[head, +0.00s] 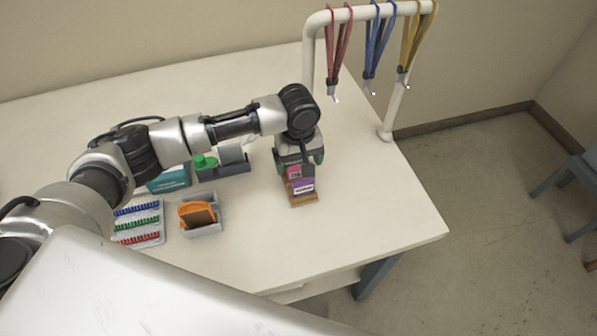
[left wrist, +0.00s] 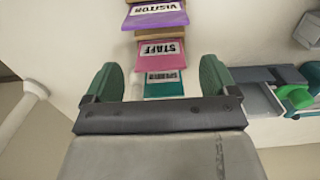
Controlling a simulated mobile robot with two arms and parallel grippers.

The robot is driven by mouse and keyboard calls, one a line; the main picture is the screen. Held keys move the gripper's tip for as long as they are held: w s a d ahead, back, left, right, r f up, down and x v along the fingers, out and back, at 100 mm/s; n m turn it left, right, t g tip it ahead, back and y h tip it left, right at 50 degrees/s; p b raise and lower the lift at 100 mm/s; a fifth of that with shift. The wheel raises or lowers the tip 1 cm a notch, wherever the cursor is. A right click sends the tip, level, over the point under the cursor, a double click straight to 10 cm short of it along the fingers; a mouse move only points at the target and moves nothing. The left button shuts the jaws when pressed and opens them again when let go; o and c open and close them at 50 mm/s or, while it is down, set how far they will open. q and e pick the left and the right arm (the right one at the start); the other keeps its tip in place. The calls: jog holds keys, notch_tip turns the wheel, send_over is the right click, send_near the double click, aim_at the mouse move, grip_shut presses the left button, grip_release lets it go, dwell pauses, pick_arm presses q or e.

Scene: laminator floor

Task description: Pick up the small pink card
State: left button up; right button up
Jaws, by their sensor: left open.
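The small pink card (head: 294,172), marked STAFF in the left wrist view (left wrist: 160,53), stands in a brown stepped holder (head: 304,200) on the white table. It sits between a purple VISITOR card (head: 303,186) and a teal card (left wrist: 164,86), whose lettering is partly hidden. My left gripper (head: 300,161) is over the back of the holder, pointing down, and partly hides the cards in the head view. In the left wrist view its green fingers (left wrist: 160,72) are open and apart, one on each side of the cards, touching none that I can see. My right gripper is out of view.
Left of the holder are a grey tray with an orange item (head: 197,214), a rack of coloured clips (head: 138,222), a teal box (head: 169,181) and a grey tray with a green item (head: 205,162). A white rail (head: 310,50) with hanging lanyards (head: 338,50) rises behind. Table right of the holder is clear.

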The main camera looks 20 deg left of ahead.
aim_at(298, 171)
pick_arm(q)
notch_tip(298, 171, down, 4)
jog(key=shift+s+r+p, duration=0.1)
jog(key=shift+r+p, duration=0.05)
jog(key=shift+p, duration=0.15)
jog(key=shift+f, duration=0.3)
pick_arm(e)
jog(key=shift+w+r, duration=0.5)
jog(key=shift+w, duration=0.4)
pick_arm(q)
jog(key=shift+c, duration=0.3)
jog(key=c, duration=0.9)
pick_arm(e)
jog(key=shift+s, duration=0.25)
